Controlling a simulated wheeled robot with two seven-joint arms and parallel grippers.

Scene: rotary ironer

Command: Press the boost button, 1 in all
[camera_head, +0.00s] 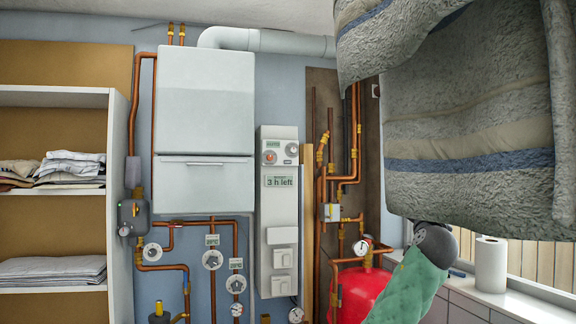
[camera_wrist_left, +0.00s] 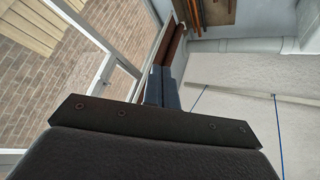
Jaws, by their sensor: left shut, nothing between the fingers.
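A tall white control panel (camera_head: 279,215) hangs on the wall right of the boiler. It has round knobs (camera_head: 270,157) at the top and a display (camera_head: 279,181) reading "3 h left". Several white rocker-like switches or buttons (camera_head: 282,258) sit on its lower half. Their labels are too small to read, so I cannot tell which is the boost button. My left gripper (camera_wrist_left: 165,88) shows in the left wrist view, its dark fingers together and empty, away from the panel. Neither gripper shows in the head view.
The white boiler (camera_head: 205,125), copper pipes with gauges (camera_head: 212,259) and a red tank (camera_head: 361,290) surround the panel. Grey striped fabric (camera_head: 475,130) hangs large at upper right. A shelf (camera_head: 55,195) is at left.

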